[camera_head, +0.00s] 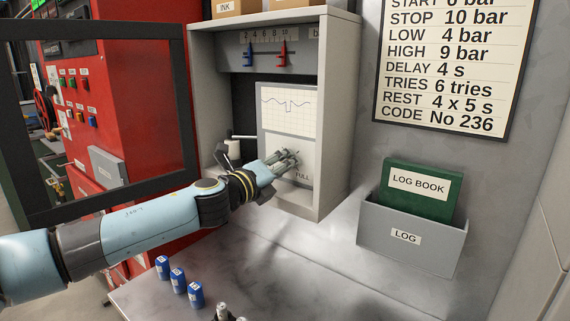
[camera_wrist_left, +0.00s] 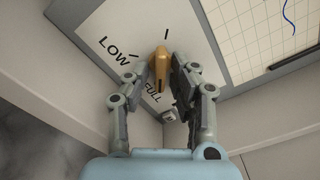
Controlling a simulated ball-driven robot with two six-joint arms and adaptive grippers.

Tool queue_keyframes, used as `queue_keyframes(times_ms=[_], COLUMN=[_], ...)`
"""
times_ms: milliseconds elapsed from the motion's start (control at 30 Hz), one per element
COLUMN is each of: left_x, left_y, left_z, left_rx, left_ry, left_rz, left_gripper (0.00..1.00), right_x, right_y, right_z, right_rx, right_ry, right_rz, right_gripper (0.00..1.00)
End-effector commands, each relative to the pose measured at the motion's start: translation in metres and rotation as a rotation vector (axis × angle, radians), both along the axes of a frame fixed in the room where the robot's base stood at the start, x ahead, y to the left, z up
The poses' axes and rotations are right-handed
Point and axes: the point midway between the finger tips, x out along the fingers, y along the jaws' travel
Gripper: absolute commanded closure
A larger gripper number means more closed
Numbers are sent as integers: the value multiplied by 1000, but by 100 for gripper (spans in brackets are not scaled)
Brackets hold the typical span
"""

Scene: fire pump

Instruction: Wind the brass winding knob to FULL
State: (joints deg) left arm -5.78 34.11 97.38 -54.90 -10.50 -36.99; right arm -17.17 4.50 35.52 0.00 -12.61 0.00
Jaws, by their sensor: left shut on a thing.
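The brass winding knob (camera_wrist_left: 159,69) shows in the left wrist view on a pale panel, between the fingers of my left gripper (camera_wrist_left: 160,80). The gripper is shut on it. The word LOW (camera_wrist_left: 114,51) is at the knob's left and FULL (camera_wrist_left: 152,92) is just below it, partly covered by a finger. A short tick mark is above the knob. In the head view my left gripper (camera_head: 291,160) reaches into the grey cabinet (camera_head: 340,110) at the panel's lower part and hides the knob. My right gripper is not in view.
A chart sheet (camera_head: 287,108) is above the gripper. The cabinet's dark-framed door (camera_head: 95,205) stands open at left, near my arm. A log book (camera_head: 418,190) sits in a grey holder (camera_head: 400,235) at right. Several blue containers (camera_head: 178,280) stand on the bench below.

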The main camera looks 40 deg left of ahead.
Motion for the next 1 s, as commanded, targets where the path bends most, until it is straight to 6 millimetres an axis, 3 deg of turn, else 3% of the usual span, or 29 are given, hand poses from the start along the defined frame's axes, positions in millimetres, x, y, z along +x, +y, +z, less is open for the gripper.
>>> queue_keyframes(times_ms=[733, 767, 800, 1000], left_x=[-1, -1, -1, -1], left_y=[0, 0, 0, 0], left_z=[-4, -4, -4, -3], left_rx=[89, 89, 89, 90], left_ry=[16, 16, 16, 13], left_rz=[-1, -1, -1, 0], left_gripper=[100, 75, 70, 67], right_x=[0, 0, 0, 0], right_y=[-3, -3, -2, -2], right_z=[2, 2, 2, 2], right_rx=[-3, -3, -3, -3], right_ry=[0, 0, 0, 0], right_rz=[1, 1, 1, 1], right_gripper=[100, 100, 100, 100])
